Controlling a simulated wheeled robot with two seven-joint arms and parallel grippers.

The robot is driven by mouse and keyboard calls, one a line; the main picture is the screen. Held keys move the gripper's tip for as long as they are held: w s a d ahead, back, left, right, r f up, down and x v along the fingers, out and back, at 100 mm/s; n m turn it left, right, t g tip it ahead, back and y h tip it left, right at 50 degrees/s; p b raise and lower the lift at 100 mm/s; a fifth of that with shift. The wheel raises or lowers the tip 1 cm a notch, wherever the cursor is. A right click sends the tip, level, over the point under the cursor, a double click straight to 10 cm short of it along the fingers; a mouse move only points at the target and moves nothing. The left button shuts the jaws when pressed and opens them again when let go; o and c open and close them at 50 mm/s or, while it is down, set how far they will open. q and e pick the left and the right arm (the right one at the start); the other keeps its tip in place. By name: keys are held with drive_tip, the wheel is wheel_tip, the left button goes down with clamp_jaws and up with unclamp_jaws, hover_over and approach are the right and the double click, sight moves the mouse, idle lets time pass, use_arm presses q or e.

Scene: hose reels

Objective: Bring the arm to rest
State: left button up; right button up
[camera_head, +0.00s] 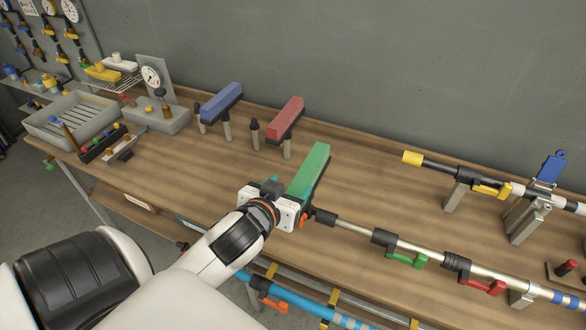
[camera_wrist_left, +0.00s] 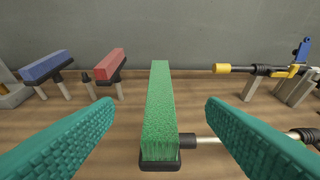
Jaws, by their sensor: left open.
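My left arm reaches in from the left of the head view. Its gripper (camera_head: 281,190) is over the front of the wooden bench, close to the green brush head (camera_head: 312,170). In the left wrist view the two teal fingers (camera_wrist_left: 158,135) are wide apart, and the green brush head (camera_wrist_left: 160,105) stands between them with gaps on both sides. The gripper is open and holds nothing. A metal pole (camera_head: 350,225) runs right from the green brush head. My right gripper is not in view.
Blue (camera_head: 221,101) and red (camera_head: 286,118) brush heads stand on posts behind. A yellow-tipped pole (camera_head: 412,158) lies on supports at right. A grey tray (camera_head: 70,121) and a gauge block (camera_head: 160,117) stand at left. A blue pole (camera_head: 290,298) hangs below the bench edge.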

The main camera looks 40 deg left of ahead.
use_arm(q)
drive_tip(key=shift+s+r, duration=0.1)
drive_tip(key=shift+s, duration=0.1)
idle(0.6)
drive_tip(key=s+d+f+m+g+h, duration=0.2)
drive_tip(key=s+d+f+g, duration=0.25)
drive_tip(key=s+f, duration=0.25)
drive_tip(key=s+d+f+m+g+h, duration=0.1)
drive_tip(key=s+d+f+m+g, duration=0.3)
drive_tip(key=s+f, duration=0.35)
wheel_tip(320, 180, down, 33)
drive_tip(key=s+n+g+b, duration=0.1)
drive_tip(key=g+b, duration=0.2)
drive_tip(key=b, duration=0.3)
drive_tip(key=s+a+f+b, duration=0.2)
drive_tip(key=s+f+b, duration=0.2)
drive_tip(key=s+f, duration=1.2)
wheel_tip(320, 180, down, 4)
drive_tip(key=shift+s+a+r+g, duration=0.1)
drive_tip(key=shift+s+a+g, duration=0.15)
drive_tip(key=shift+g, duration=0.1)
